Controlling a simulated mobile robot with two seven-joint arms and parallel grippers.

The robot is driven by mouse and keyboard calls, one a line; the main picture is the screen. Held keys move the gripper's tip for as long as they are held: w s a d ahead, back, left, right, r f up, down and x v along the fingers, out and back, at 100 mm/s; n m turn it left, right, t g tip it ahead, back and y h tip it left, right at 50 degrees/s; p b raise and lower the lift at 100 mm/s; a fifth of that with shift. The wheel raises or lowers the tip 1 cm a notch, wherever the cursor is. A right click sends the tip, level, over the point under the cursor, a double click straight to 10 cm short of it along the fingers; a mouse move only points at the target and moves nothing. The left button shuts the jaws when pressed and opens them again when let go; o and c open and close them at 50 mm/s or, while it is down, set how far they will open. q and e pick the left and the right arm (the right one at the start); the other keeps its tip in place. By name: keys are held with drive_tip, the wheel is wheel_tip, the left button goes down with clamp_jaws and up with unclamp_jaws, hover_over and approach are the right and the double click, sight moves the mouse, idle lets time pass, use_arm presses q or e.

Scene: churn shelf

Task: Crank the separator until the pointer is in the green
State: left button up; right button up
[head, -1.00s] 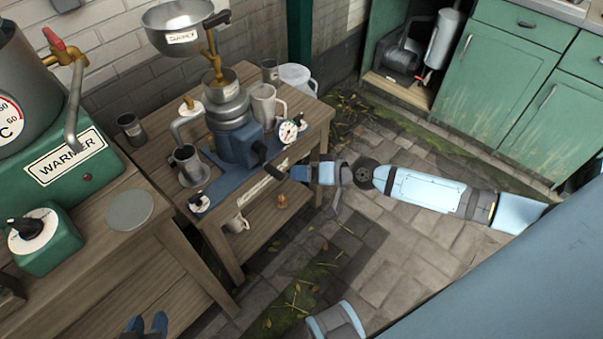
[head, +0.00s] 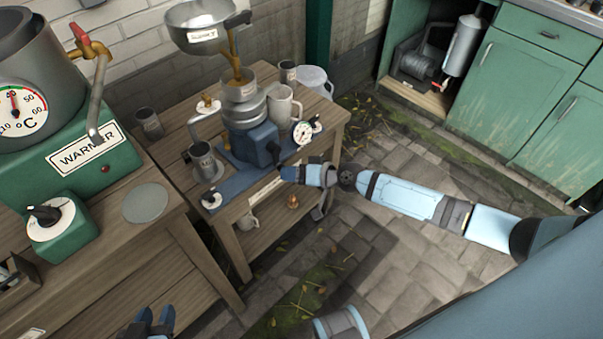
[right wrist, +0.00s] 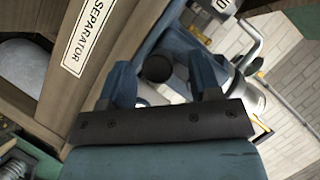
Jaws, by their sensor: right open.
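The separator has a blue body (head: 253,146), a metal bowl (head: 205,25) on top and a label on the bench front. Its small white dial (head: 303,132) is on the right side; its pointer is too small to read. The dark crank handle (head: 276,153) sticks out at the front. My right gripper (head: 282,173) is at the handle's end. In the right wrist view, its open fingers (right wrist: 163,82) stand on both sides of the round black knob (right wrist: 157,68), with gaps visible. My left gripper (head: 152,318) is low at the bottom edge, its fingers apart, empty.
A green warmer (head: 85,160) with a tap and temperature dial stands on the left bench. A cup (head: 203,160) stands under the separator's spout. A mug (head: 284,105) and a pail (head: 314,80) are behind.

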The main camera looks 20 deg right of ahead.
drive_tip(key=shift+w+a+f, duration=0.25)
drive_tip(key=shift+w+a, duration=0.1)
drive_tip(key=shift+a, duration=0.05)
drive_tip(key=shift+w+a, duration=0.15)
drive_tip(key=shift+w, duration=0.05)
drive_tip(key=c, duration=1)
drive_tip(key=shift+o, duration=0.2)
